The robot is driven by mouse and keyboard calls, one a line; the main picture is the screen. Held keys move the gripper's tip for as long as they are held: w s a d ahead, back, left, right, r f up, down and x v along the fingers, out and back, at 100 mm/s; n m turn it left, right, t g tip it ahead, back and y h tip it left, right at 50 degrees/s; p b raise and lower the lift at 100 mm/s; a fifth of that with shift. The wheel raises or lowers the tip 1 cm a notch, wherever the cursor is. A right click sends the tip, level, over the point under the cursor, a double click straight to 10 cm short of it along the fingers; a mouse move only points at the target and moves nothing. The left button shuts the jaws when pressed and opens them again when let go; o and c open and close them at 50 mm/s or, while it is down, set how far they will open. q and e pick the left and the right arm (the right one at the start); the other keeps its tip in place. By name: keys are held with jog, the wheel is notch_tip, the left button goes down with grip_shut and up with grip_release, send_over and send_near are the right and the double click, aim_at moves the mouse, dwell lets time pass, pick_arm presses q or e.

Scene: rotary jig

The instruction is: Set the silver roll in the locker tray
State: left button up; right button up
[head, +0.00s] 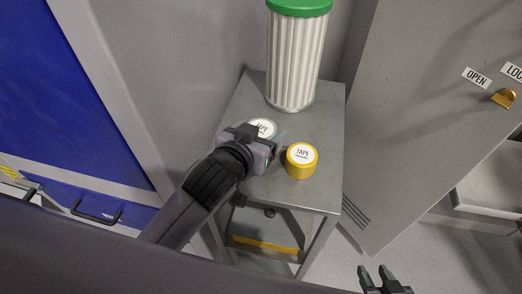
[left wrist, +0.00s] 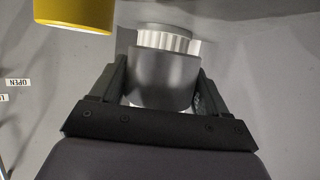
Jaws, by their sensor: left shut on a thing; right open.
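The silver roll (head: 262,128) has a white top marked TAPE and is partly hidden by my left gripper (head: 262,138) in the head view. In the left wrist view the silver roll (left wrist: 163,80) sits between the two fingers of my left gripper (left wrist: 162,90), which is shut on it. The roll is over the small grey table (head: 315,190); I cannot tell whether it touches the top. My right gripper (head: 384,280) is open and empty at the bottom edge of the head view. A locker (head: 410,90) with a grey door stands at right; I cannot make out its tray clearly.
A yellow tape roll (head: 301,161) stands just right of the silver roll. A ribbed white canister with a green lid (head: 295,60) stands at the table's back. The locker door has a brass latch (head: 504,98). A blue cabinet (head: 75,100) is at left.

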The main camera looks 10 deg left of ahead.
pick_arm(q)
jog(key=shift+f+b, duration=0.45)
jog(key=shift+f, duration=2.15)
jog(key=shift+f, duration=0.15)
jog(key=o, duration=0.9)
jog(key=shift+c, duration=0.2)
jog(key=shift+r, duration=0.2)
